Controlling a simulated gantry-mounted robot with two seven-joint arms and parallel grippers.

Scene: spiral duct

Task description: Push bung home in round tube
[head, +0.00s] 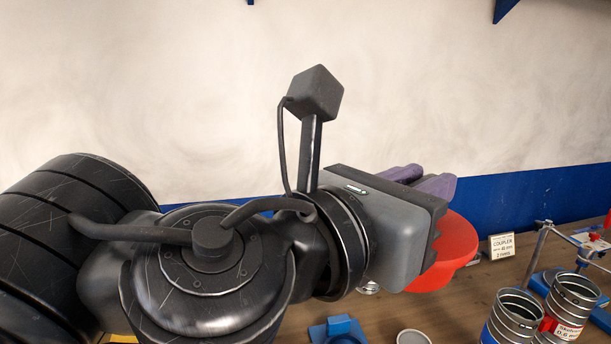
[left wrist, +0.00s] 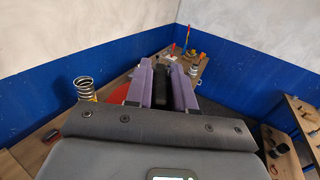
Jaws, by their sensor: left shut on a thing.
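My left gripper (head: 428,182) reaches in from the left, raised over the bench, with purple fingers. In the left wrist view, the gripper (left wrist: 163,75) is shut on a black block (left wrist: 165,72), seemingly the bung's grip. A red rounded piece (head: 455,252), probably the bung's body, shows beside and below the jaws; some red also shows left of the fingers in the left wrist view (left wrist: 122,93). Two round spiral metal tubes stand at lower right: one with a blue band (head: 515,312), one with a red and white label (head: 572,295). The bung is apart from them. My right gripper is not in view.
A white "COUPLER" card (head: 502,245) stands on the wooden bench (head: 470,288). A metal stand with blue parts (head: 550,228) is behind the tubes at right. A blue block (head: 338,328) and a round grey piece (head: 412,338) lie at the front. A blue-and-white wall is behind.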

